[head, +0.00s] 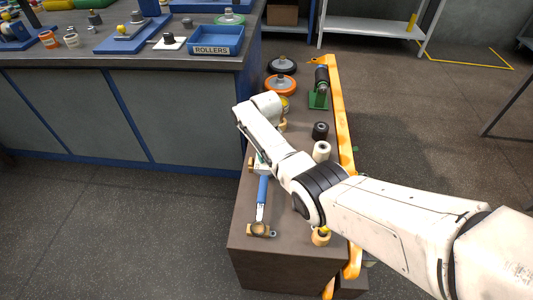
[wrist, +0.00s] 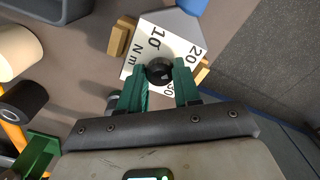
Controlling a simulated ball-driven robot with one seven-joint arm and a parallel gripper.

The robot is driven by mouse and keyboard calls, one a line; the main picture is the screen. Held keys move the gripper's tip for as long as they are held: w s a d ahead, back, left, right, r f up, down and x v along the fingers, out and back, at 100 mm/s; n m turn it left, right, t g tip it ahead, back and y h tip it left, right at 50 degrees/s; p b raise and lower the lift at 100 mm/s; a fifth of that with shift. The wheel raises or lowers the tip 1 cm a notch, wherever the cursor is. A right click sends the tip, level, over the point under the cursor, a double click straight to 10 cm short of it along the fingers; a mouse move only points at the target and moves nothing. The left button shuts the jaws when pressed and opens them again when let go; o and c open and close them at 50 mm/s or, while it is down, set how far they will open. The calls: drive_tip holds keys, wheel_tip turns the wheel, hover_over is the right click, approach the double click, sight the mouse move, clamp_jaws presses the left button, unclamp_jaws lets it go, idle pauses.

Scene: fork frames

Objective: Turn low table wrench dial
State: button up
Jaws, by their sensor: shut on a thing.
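The dial in the wrist view has a black round knob (wrist: 160,70) on a white plate (wrist: 175,37) marked 10, 20, 30 and N m. My gripper (wrist: 160,77) has green fingers on either side of the knob and is shut on it. The plate looks tilted in the picture. The wrench with a blue handle (head: 262,189) lies on the low table (head: 241,215), its near end over a wooden block (head: 260,231). In the head view my arm hides the knob and most of my gripper.
Along the low table stand a cream roller (head: 321,151), a black roller (head: 320,131), an orange wheel (head: 281,85) and a green roller stand (head: 318,98). An orange rail (head: 340,115) edges its right side. A workbench (head: 130,75) with a blue ROLLERS bin (head: 215,40) is at left.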

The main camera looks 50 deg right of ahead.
drive_tip(key=shift+m, duration=0.4)
drive_tip(key=o, duration=1.1)
drive_tip(key=shift+c, duration=0.2)
wheel_tip(320, 180, up, 11)
drive_tip(key=p, duration=0.2)
drive_tip(key=shift+f, duration=0.1)
